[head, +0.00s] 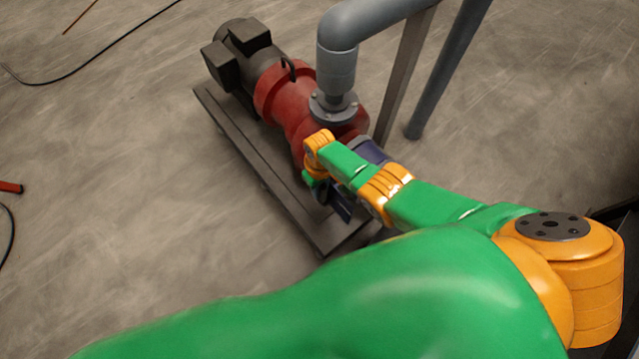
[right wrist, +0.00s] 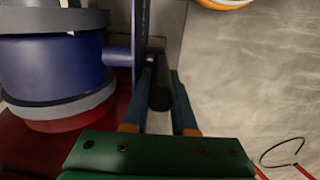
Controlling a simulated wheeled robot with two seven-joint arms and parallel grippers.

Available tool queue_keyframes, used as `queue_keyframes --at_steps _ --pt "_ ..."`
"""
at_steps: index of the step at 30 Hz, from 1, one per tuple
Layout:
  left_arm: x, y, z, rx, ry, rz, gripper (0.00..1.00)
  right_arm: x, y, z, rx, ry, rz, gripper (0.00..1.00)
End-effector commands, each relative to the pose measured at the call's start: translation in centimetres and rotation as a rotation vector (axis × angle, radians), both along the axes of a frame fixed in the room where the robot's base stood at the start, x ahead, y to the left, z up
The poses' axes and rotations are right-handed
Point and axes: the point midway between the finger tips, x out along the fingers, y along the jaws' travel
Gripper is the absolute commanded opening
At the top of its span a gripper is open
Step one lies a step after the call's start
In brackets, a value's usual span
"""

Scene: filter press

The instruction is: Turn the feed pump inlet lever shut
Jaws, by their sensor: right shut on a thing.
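The feed pump (head: 290,100) is red with a dark motor, on a dark base plate on the floor. A blue valve body (right wrist: 55,65) stands at the left of the right wrist view, between grey flanges. It also shows partly in the head view (head: 371,150), behind my arm. A stem joins it to the inlet lever, a flat bar with a black grip (right wrist: 160,92). My right gripper (right wrist: 161,84) is shut on the lever, one finger on each side of the grip. In the head view my wrist covers most of the lever. My left gripper is not in view.
A grey pipe (head: 337,65) rises from the pump flange and bends right, beside a metal post (head: 404,75) and another sloping pipe (head: 447,70). A black cable (head: 95,62) lies at the upper left. The floor left of the pump is mostly clear.

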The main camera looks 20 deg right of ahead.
Motion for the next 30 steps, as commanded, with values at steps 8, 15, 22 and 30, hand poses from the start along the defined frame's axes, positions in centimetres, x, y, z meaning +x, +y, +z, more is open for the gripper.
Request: queue_keyframes --at_steps 8,15,22,30 --pt "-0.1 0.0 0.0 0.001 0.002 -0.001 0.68 0.1 0.0 0.0 0.000 -0.004 0.001 0.00" --pt "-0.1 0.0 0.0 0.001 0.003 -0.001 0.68 0.1 0.0 0.0 0.001 -0.002 0.001 0.55" --pt "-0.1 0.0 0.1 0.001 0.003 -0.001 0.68 0.0 0.0 0.1 0.000 -0.001 0.001 0.55" --pt "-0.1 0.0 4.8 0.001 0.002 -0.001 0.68 0.1 0.1 5.9 0.001 -0.002 0.001 0.55"
